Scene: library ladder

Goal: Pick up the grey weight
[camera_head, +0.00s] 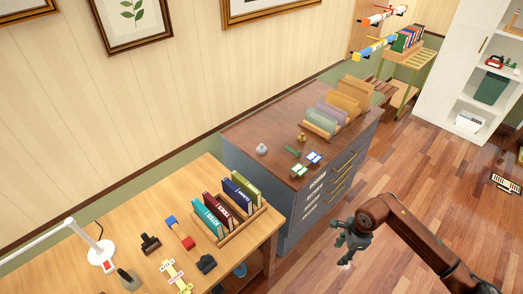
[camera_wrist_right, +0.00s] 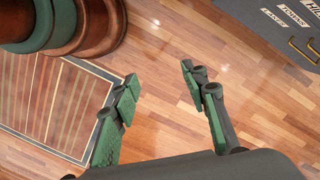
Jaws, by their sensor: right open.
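The grey weight (camera_head: 262,149), a small rounded piece, stands on the top of the dark cabinet (camera_head: 240,133), towards its left end. My right gripper (camera_head: 342,244) is beyond the cabinet's drawer front, out over the floor, to the right of and apart from the weight. In the right wrist view its two green fingers (camera_wrist_right: 160,78) are spread with nothing between them but wooden floor behind. The weight does not show in that view. My left gripper is in neither view.
A brass piece (camera_head: 301,137), a green item (camera_head: 291,151) and small cards (camera_head: 313,157) share the cabinet top with a folder rack (camera_head: 322,121). A wooden desk (camera_head: 120,216) with a book rack (camera_head: 232,231) stands at the left. Open floor lies right of the cabinet.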

